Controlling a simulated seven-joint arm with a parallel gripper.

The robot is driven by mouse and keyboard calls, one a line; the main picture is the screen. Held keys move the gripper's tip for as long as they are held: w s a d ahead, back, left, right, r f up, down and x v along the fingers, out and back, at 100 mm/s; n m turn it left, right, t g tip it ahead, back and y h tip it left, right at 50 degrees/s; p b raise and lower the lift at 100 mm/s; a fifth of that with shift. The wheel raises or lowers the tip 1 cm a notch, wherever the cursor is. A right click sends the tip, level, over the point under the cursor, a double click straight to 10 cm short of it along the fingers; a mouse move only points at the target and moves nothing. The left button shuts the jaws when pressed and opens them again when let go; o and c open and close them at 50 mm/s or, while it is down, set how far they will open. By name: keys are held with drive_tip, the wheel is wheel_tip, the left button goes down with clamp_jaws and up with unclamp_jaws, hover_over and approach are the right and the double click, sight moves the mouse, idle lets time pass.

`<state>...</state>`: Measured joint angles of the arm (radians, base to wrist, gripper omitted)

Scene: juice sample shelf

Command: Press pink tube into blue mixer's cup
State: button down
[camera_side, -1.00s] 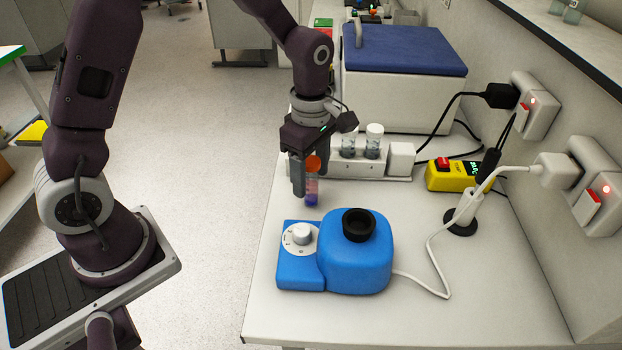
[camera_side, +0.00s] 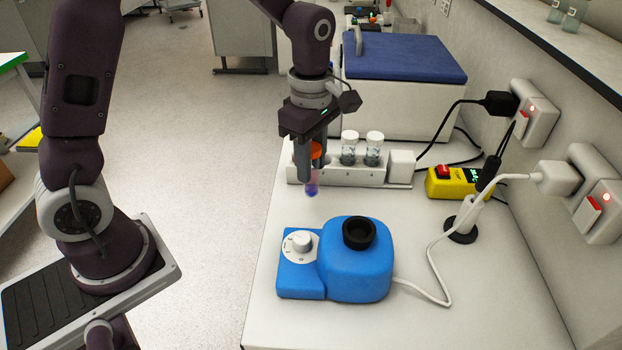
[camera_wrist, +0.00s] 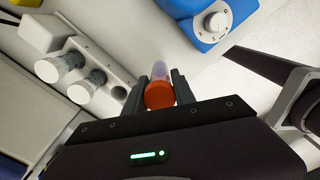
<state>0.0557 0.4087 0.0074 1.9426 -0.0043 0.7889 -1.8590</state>
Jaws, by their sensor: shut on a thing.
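My gripper (camera_side: 308,163) is shut on the pink tube (camera_side: 312,183), which has an orange cap and purple-blue liquid at its lower end. The tube hangs upright above the bench, behind and left of the mixer. In the wrist view the tube's orange cap (camera_wrist: 160,95) sits between the two fingers. The blue mixer (camera_side: 352,280) stands on the bench with a black cup (camera_side: 359,233) on top and a white dial (camera_side: 300,243) at its left. The mixer's dial end shows at the top of the wrist view (camera_wrist: 210,22). The cup is out of the wrist view.
A white rack (camera_side: 340,173) holds two white-capped tubes (camera_side: 374,148) behind the gripper. A yellow timer-like box (camera_side: 450,181) and a white cable (camera_side: 433,255) lie at the right. A blue-lidded box (camera_side: 400,85) stands behind. The bench left of the rack is clear.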

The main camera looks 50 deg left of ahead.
sight(315, 149)
drive_tip(key=r, duration=0.3)
drive_tip(key=d+r, duration=0.1)
drive_tip(key=r, duration=0.1)
drive_tip(key=shift+r, duration=0.15)
drive_tip(key=s+d+r, duration=0.2)
drive_tip(key=d+r, duration=0.2)
drive_tip(key=d, duration=0.3)
drive_tip(key=s+d+r, duration=0.2)
drive_tip(key=d+r, duration=0.1)
drive_tip(key=d, duration=0.5)
drive_tip(key=shift+a+f, duration=0.15)
drive_tip(key=shift+f, duration=1.5)
drive_tip(key=shift+a+f, duration=0.1)
drive_tip(key=shift+f, duration=1.55)
drive_tip(key=c, duration=1.6)
unclamp_jaws()
clamp_jaws()
